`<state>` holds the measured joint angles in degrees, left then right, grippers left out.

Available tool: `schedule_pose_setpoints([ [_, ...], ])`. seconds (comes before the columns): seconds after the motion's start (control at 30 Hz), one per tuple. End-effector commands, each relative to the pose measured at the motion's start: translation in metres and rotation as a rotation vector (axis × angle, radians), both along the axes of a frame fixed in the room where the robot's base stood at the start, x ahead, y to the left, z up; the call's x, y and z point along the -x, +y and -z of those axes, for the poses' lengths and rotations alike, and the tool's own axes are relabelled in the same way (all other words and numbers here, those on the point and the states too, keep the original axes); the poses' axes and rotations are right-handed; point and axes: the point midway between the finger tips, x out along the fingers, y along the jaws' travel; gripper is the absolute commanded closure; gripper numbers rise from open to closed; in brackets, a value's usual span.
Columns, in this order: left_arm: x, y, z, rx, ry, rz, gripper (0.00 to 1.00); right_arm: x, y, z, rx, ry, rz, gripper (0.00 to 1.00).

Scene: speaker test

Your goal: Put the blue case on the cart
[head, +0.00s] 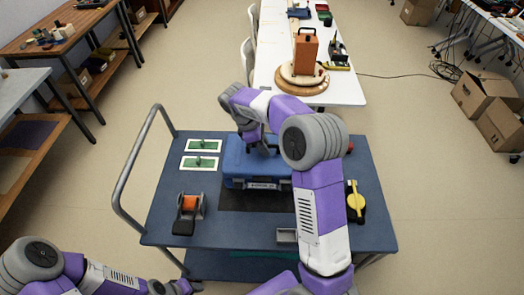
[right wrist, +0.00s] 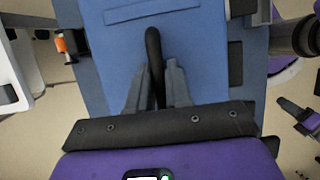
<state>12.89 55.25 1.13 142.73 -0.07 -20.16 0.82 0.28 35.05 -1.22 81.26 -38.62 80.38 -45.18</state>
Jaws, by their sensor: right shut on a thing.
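The blue case (head: 238,165) lies over the dark mat (head: 235,200) on the blue-grey cart top (head: 160,225). I cannot tell whether it rests on the mat or hangs just above it. My right gripper (head: 263,147) is over the case, shut on its black handle. The right wrist view shows the fingers (right wrist: 156,80) on both sides of the handle (right wrist: 153,48), above the blue case lid (right wrist: 200,60). My right arm hides the case's right part. My left gripper (head: 182,287) is low at the bottom edge, near the cart's front, its jaws unclear.
On the cart are two green boards (head: 203,145), an orange-and-black device (head: 188,208), a yellow tool (head: 355,202) and a small grey tray (head: 287,235). A metal handle rail (head: 128,190) bounds its left side. Behind, a white table (head: 345,90) holds an orange case (head: 305,50).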

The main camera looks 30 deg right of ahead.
Motion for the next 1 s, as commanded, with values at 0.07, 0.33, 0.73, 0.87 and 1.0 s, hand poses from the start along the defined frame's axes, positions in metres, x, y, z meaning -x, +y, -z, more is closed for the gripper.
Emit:
schedule_pose_setpoints([
  [0.07, 0.0, 0.0, 0.006, 0.0, 0.0, 0.0, 0.57, 0.0, 0.0, 0.013, 0.002, -0.001, 0.0, 1.0],
  [0.33, 0.0, 0.0, 0.011, 0.0, 0.0, 0.0, 0.57, -0.001, 0.0, 0.032, 0.003, -0.004, -0.001, 1.0],
  [0.73, 0.0, 0.0, 0.023, 0.0, 0.0, 0.0, 0.57, -0.001, 0.0, 0.073, 0.001, -0.006, 0.0, 1.0],
  [0.87, 0.0, 0.0, 0.022, 0.0, 0.0, 0.0, 0.57, -0.001, 0.0, 0.072, 0.001, -0.006, 0.0, 1.0],
  [1.0, 0.0, 0.0, 0.022, 0.0, 0.0, 0.0, 0.57, 0.0, 0.0, 0.074, -0.001, -0.001, 0.0, 0.61],
])
